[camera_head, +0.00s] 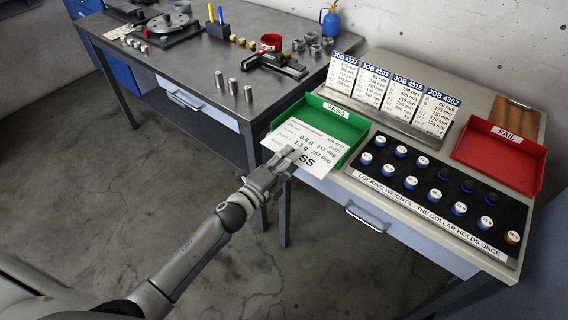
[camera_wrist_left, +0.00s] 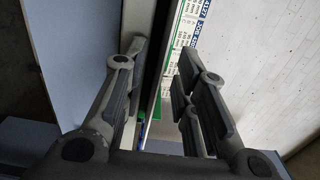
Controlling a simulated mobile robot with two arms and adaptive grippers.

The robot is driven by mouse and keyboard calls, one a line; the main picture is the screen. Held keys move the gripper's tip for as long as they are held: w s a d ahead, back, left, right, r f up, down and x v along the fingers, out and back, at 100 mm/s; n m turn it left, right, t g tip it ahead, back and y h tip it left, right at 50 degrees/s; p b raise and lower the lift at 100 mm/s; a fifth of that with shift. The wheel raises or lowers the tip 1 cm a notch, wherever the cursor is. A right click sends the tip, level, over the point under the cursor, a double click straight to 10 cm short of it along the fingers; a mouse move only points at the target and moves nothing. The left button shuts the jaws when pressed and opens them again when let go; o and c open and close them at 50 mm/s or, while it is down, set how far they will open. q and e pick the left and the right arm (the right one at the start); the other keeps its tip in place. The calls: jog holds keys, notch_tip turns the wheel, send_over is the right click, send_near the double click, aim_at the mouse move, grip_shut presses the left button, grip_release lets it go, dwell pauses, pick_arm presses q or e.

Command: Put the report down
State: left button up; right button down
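The report (camera_head: 306,142) is a white printed sheet with weights, angles and large letters ending in "SS". In the head view it lies across the left part of the green PASS tray (camera_head: 345,133), its near left part sticking out past the tray rim. My left gripper (camera_head: 287,156) is at the sheet's near edge and covers some of the print. In the left wrist view its two fingers (camera_wrist_left: 160,55) stand apart with a gap between them. I cannot tell whether the sheet touches a finger. My right gripper is not in view.
A rack of job cards (camera_head: 392,95) stands behind the PASS tray. A black board of locking weights (camera_head: 440,190) lies to its right, and a red FAIL tray (camera_head: 500,158) is beyond. A dark bench (camera_head: 200,75) with tools stands at the left.

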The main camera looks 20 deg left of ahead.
pick_arm(q)
jog(key=shift+s+r, duration=0.1)
jog(key=shift+r, duration=0.05)
jog(key=b+v, duration=0.1)
jog(key=v, duration=1)
jog(key=shift+s+a, duration=0.15)
jog(key=shift+s, duration=0.25)
